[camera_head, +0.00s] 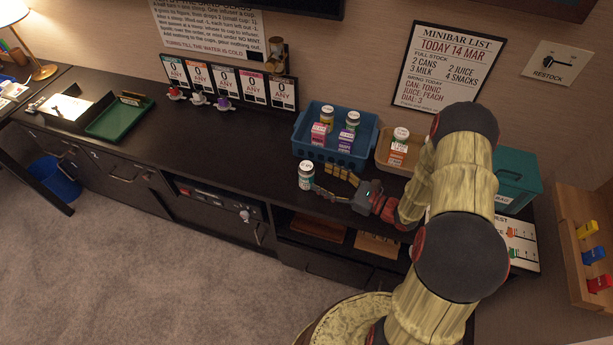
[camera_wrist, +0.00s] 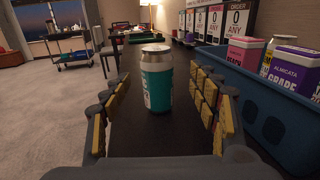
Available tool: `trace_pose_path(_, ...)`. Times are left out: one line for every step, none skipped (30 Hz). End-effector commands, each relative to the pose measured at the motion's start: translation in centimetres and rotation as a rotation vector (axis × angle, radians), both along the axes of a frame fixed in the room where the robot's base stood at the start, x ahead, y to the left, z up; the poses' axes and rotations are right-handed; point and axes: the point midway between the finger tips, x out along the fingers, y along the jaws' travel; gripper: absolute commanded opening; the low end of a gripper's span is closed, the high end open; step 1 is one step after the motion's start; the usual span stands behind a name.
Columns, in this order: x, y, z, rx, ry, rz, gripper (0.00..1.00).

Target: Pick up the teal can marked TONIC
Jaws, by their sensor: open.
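The teal can (camera_wrist: 157,82) with a silver top stands upright on the dark counter, in the middle of the wrist view. Only part of its white vertical lettering shows, too little to read. In the head view the can (camera_head: 305,176) stands near the counter's front edge, in front of the blue crate. My gripper (camera_head: 335,183) is open, its yellow-padded fingers reaching toward the can from the right. In the wrist view my gripper (camera_wrist: 160,117) has one finger on each side of the picture, with the can between and slightly beyond them. I see no contact.
The blue crate (camera_head: 303,140) holds cans and cartons close behind my gripper; it also shows in the wrist view (camera_wrist: 270,125). A tan tray (camera_head: 383,150) holds a can and carton. A card stand (camera_head: 240,85) is at the back. The counter left of the can is clear.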

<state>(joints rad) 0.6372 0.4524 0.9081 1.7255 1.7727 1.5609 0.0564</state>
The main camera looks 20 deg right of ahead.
Motion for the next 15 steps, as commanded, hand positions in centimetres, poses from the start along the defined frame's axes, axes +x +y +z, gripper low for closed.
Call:
trace_pose_path(0.4, 0.5, -0.1, -0.001, -0.001, 0.004, 0.60)
trace_pose_path(0.6, 0.8, -0.1, -0.001, -0.001, 0.005, 0.60)
trace_pose_path(0.9, 1.0, 0.0, -0.001, -0.001, 0.005, 0.60)
trace_pose_path(1.1, 1.2, 0.0, -0.001, -0.001, 0.004, 0.60)
trace_pose_path(1.3, 1.4, 0.0, -0.001, -0.001, 0.005, 0.60)
trace_pose_path(1.5, 1.7, 0.0, -0.001, -0.001, 0.006, 0.60)
trace_pose_path(1.8, 1.9, 0.0, -0.001, -0.001, 0.006, 0.60)
trace_pose_path(2.0, 2.2, 0.0, -0.002, -0.002, 0.006, 0.60)
trace_pose_path(2.4, 2.6, 0.1, -0.003, -0.003, 0.008, 0.60)
trace_pose_path(2.7, 3.0, 0.1, -0.004, -0.003, 0.008, 0.60)
trace_pose_path(3.0, 3.3, 0.1, -0.004, -0.003, 0.007, 0.60)
trace_pose_path(3.4, 3.8, 0.1, -0.003, -0.001, 0.009, 0.60)
trace_pose_path(3.7, 4.0, 0.1, -0.002, -0.001, 0.007, 0.60)
trace_pose_path(4.0, 4.2, 0.1, -0.002, -0.001, 0.007, 0.60)
trace_pose_path(4.3, 4.5, 0.2, -0.003, 0.000, 0.007, 0.60)
